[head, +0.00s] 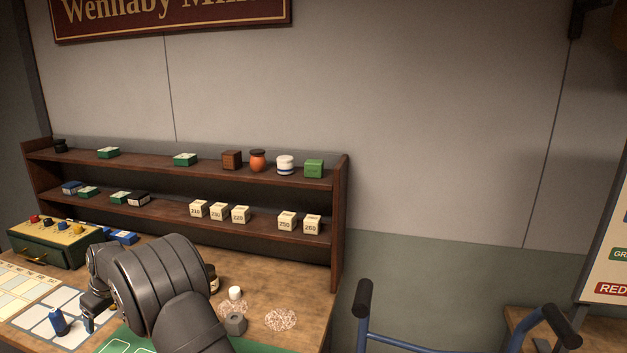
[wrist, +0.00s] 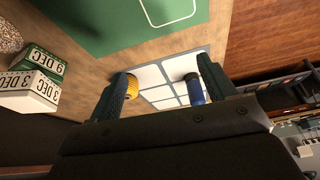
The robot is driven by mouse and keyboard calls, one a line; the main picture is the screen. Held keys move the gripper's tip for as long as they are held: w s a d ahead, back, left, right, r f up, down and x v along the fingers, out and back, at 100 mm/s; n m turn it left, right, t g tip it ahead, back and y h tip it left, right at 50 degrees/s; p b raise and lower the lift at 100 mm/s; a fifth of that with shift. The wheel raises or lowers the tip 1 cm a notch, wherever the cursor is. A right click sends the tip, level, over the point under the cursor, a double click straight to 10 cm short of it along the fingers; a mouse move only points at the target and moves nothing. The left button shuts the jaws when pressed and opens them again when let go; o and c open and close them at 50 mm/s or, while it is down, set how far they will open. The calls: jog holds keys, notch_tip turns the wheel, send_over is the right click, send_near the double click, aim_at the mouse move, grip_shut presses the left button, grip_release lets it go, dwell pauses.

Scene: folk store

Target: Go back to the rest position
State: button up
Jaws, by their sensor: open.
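My gripper (head: 92,312) is above the white grid card (head: 30,327) at the left of the bench, with my dark arm beside it. In the wrist view my gripper (wrist: 165,85) is open, its two fingers apart. A small blue bottle with a dark top (head: 59,322) stands on the card, left of the gripper. In the wrist view a blue cylinder with a dark top (wrist: 194,90) shows close to the right finger; I cannot tell whether they touch. A yellow piece (wrist: 132,87) shows at the left finger, partly hidden.
A two-tier shelf (head: 340,225) with small boxes and jars stands behind. A green box with coloured knobs (head: 48,255) is at the far left. A white-capped bottle (head: 235,293), a grey block (head: 235,323) and a pale granular patch (head: 281,320) are right of my arm.

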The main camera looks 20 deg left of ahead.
jog(key=s+a+f, duration=0.1)
jog(key=a+f, duration=0.1)
jog(key=f, duration=0.1)
jog(key=shift+s+a, duration=0.2)
jog(key=shift+s, duration=0.2)
jog(key=shift+f, duration=0.85)
